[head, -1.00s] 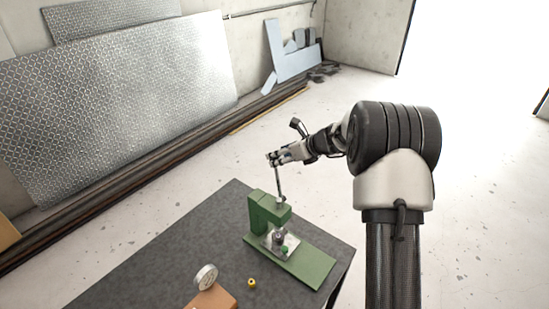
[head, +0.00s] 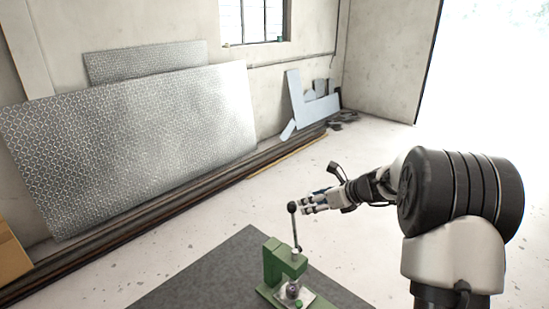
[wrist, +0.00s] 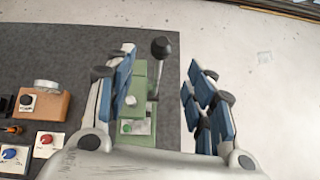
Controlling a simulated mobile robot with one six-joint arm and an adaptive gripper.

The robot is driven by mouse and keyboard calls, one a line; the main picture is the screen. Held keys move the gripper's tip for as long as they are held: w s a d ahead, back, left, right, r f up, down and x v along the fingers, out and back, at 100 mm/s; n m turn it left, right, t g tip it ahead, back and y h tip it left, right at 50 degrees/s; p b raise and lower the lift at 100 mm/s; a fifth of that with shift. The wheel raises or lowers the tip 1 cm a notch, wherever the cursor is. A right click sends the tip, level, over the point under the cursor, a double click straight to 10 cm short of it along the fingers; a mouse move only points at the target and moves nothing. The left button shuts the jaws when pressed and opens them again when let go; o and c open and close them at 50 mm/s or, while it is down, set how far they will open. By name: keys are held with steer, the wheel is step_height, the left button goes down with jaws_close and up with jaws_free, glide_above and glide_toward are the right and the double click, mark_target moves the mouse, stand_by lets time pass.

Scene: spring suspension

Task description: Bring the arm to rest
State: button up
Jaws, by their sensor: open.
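My gripper (head: 314,203) is open, just right of the black ball knob (head: 292,206) of a lever in the head view. The lever stands nearly upright on a green press (head: 287,262) on the dark table. In the wrist view my blue-padded fingers (wrist: 163,90) are spread wide with nothing held between them. The knob (wrist: 161,47) shows beyond and between the fingers, apart from both. The green press (wrist: 140,70) lies below, partly hidden by the left finger.
The dark table top (head: 215,275) carries the press. In the wrist view an orange-brown block (wrist: 48,104) with a round dial and control boxes with a red knob (wrist: 46,139) and a blue knob (wrist: 10,154) stand left. Patterned metal sheets (head: 130,130) lean on the wall. Floor right of the table is clear.

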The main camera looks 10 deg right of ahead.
steer(key=s+a+f+n+g+h+b, duration=0.1)
steer(key=s+a+f+n+g+b, duration=0.1)
steer(key=s+a+n+b, duration=0.65)
steer(key=s+a+f+n+g+b, duration=0.1)
steer(key=s+a+f+n+b, duration=0.15)
steer(key=s+n+b, duration=0.6)
steer(key=s+f+n+h+b, duration=0.1)
steer(key=s+f+n+b, duration=0.2)
steer(key=s, duration=0.5)
steer(key=s+d+f+n+h+b, duration=0.1)
steer(key=s+f+n+h+b, duration=0.1)
steer(key=s+f+n, duration=0.3)
steer(key=s+f+n+h+b, duration=0.1)
steer(key=s+f+n+b, duration=0.4)
steer(key=s, duration=0.7)
steer(key=shift+d+f+g+h, duration=0.3)
steer(key=shift+f+g+h, duration=0.1)
steer(key=shift+f, duration=0.5)
steer(key=shift+c, duration=0.5)
